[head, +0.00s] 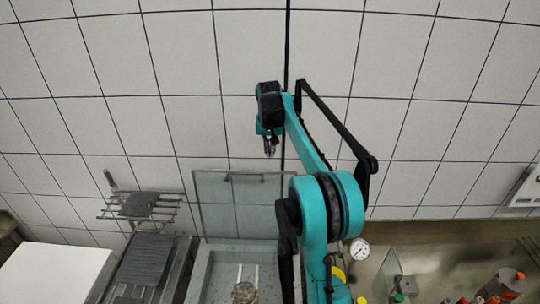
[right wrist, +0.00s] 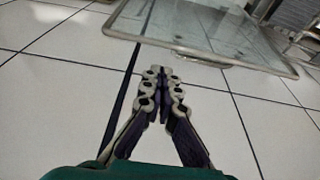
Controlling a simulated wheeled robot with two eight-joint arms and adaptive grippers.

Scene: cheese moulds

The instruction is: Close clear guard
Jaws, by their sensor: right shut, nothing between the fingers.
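The clear guard (head: 238,208) is a see-through framed panel with a dark bar along its top. It stands upright at the back of a grey basin (head: 203,277), with tiled wall behind it. My right gripper (head: 269,154) is shut and empty, in front of the wall and above the guard's top right part in the head view. In the right wrist view the shut fingers (right wrist: 163,72) point towards the guard (right wrist: 205,28), with a gap that I cannot measure. My right arm hides the basin's right side. My left gripper is not in view.
Left of the basin are a dark ribbed plate (head: 146,259), a metal rack (head: 160,208) and a white board (head: 45,274). Right of my arm are a round gauge (head: 359,248), a clear triangular piece (head: 391,270) and orange-topped items (head: 505,283).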

